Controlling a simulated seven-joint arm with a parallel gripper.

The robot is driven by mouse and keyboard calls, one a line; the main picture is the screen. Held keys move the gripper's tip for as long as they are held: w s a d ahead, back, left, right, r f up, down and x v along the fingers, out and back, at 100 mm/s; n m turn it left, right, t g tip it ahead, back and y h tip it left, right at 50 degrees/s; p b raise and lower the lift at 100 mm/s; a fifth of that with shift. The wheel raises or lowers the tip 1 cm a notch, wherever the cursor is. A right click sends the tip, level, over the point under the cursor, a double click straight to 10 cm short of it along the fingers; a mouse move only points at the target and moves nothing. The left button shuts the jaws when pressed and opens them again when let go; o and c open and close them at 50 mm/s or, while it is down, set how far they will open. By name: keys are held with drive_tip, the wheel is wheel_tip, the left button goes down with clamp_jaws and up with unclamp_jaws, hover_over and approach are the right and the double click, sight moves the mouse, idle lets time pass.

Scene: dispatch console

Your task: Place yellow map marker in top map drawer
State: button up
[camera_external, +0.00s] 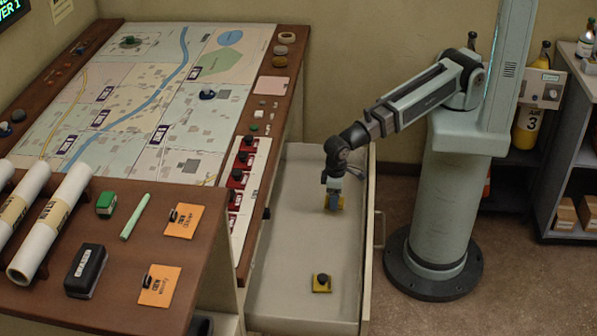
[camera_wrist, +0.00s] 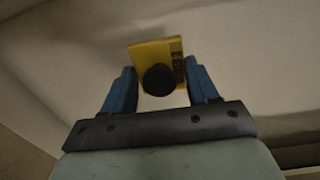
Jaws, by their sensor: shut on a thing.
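My gripper (camera_external: 333,196) is down inside the open top map drawer (camera_external: 283,240), toward its back. It is shut on a yellow map marker (camera_external: 341,202), a flat yellow piece with a black knob. In the wrist view, the blue fingers of my gripper (camera_wrist: 161,70) stand on either side of the black knob, and the yellow plate of the marker (camera_wrist: 148,54) shows beyond it. I cannot tell whether this marker touches the drawer floor. A second yellow marker (camera_external: 321,286) with a black knob lies on the drawer floor nearer the front.
The drawer's right wall and handle (camera_external: 379,230) stand between my gripper and my base. The map table (camera_external: 180,110) lies to the left, with red-and-white blocks (camera_external: 241,161) along its edge. Orange cards (camera_external: 160,286) lie on the front ledge. The drawer floor between the markers is clear.

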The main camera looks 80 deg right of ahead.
drive_tip(key=shift+f, duration=2.1)
drive_tip(key=shift+f, duration=0.15)
drive_tip(key=o, duration=1.1)
drive_tip(key=shift+a+r, duration=0.2)
drive_tip(key=shift+r, duration=6)
